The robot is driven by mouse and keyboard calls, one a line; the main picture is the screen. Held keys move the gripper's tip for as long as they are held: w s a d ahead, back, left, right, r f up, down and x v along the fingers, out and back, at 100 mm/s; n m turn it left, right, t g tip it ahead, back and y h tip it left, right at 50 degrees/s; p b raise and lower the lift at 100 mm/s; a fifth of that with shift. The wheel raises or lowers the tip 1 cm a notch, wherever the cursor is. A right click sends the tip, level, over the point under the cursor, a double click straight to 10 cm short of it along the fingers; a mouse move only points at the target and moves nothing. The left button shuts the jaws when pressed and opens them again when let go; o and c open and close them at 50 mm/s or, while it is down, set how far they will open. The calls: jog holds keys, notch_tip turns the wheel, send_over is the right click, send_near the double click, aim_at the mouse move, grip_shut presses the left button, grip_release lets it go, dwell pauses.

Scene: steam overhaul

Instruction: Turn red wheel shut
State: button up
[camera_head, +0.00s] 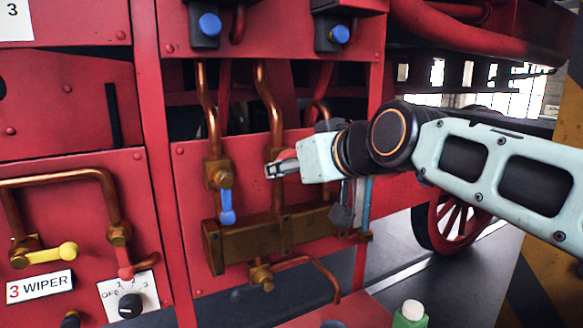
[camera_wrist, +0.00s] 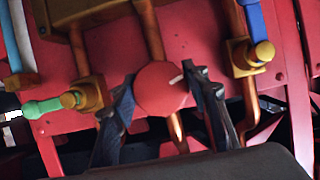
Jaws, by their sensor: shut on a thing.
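The red wheel (camera_wrist: 161,88) is a small round knob with a pale mark near its rim, set before a copper pipe in the wrist view. In the head view only part of the red wheel (camera_head: 288,155) shows behind my gripper (camera_head: 275,170). In the wrist view my gripper (camera_wrist: 163,95) has one finger on each side of the wheel, shut on it. The wheel's mounting behind it is hidden. My arm reaches in from the right.
A blue lever (camera_head: 227,205) hangs on a valve left of the wheel. A green lever (camera_wrist: 42,108) sits on the other side. A brass block (camera_head: 245,240) lies below. A yellow lever (camera_head: 45,255) and copper pipes are on the left panel.

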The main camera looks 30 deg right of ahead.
jog(key=shift+c, duration=0.9)
